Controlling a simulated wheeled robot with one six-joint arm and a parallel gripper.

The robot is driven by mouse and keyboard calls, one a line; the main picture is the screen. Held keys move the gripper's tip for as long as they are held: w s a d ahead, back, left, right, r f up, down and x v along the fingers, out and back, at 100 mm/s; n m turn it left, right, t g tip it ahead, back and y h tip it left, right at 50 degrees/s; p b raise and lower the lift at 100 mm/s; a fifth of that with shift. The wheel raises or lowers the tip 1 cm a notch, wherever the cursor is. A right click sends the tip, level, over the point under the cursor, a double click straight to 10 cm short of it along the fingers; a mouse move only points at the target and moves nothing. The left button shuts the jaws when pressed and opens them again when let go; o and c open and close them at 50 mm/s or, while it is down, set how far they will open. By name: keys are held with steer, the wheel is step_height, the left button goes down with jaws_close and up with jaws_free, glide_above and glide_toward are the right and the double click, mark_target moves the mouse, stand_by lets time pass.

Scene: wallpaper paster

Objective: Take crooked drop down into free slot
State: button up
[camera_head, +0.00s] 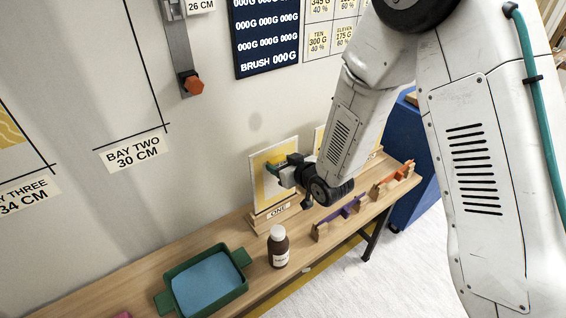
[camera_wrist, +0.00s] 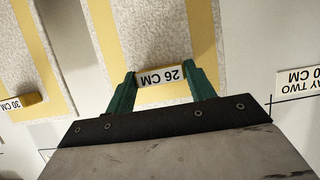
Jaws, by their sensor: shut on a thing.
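My gripper (camera_head: 279,170) is at the upper part of a pale drop with a yellow band (camera_head: 264,190), which stands at the wall above a wooden stand labelled ONE (camera_head: 277,211). In the wrist view my gripper's green fingers (camera_wrist: 160,82) are shut on the drop's tab marked 26 CM (camera_wrist: 161,75). The speckled drop (camera_wrist: 150,30) with a yellow band spreads behind the tab. I cannot tell whether its lower edge rests in the stand. A second drop (camera_head: 318,139) is mostly hidden by my arm, and a drop with a 30 CM tab (camera_wrist: 32,98) shows at left.
A brown bottle (camera_head: 278,247) and a green tray with blue inside (camera_head: 207,285) stand on the wooden bench (camera_head: 130,287). Wooden holders with purple (camera_head: 345,212) and orange (camera_head: 393,180) tools lie along its right part. The wall carries BAY TWO (camera_head: 132,151) and BAY THREE signs.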

steer(key=shift+f, duration=0.55)
steer(key=shift+f, duration=0.3)
steer(key=shift+f, duration=0.3)
steer(key=shift+f, duration=0.35)
steer(key=shift+f, duration=0.7)
steer(key=o, duration=1.1)
